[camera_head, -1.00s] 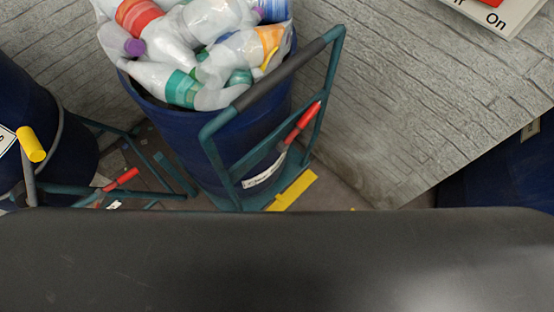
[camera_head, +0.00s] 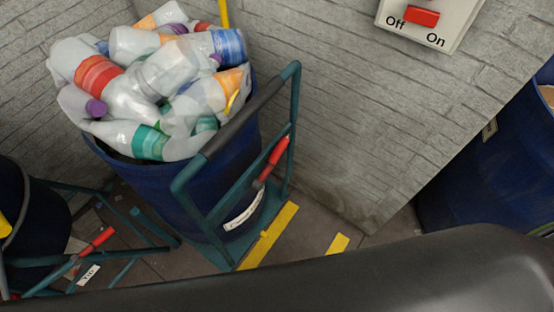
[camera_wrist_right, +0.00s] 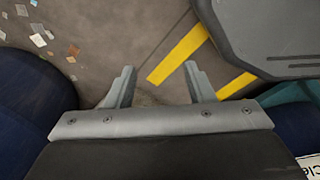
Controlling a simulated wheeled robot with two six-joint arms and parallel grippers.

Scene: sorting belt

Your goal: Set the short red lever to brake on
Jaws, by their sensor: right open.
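A short red lever (camera_head: 273,155) is on the frame of the teal cart that carries the barrel of bottles in the head view. It tilts up to the right, and a white label (camera_head: 245,211) is below it, too small to read. A second red lever (camera_head: 97,241) is on the cart at the left, next to another small label (camera_head: 88,275). My right gripper (camera_wrist_right: 158,80) is open and empty above the floor in the right wrist view. Neither gripper shows in the head view. I cannot read a brake marking.
A blue barrel (camera_head: 190,190) is heaped with plastic bottles. A dark barrel (camera_head: 35,225) stands at left, and another blue barrel (camera_head: 470,180) at right. A red Off/On switch (camera_head: 422,16) is on the wall. Yellow stripes (camera_wrist_right: 178,54) mark open floor.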

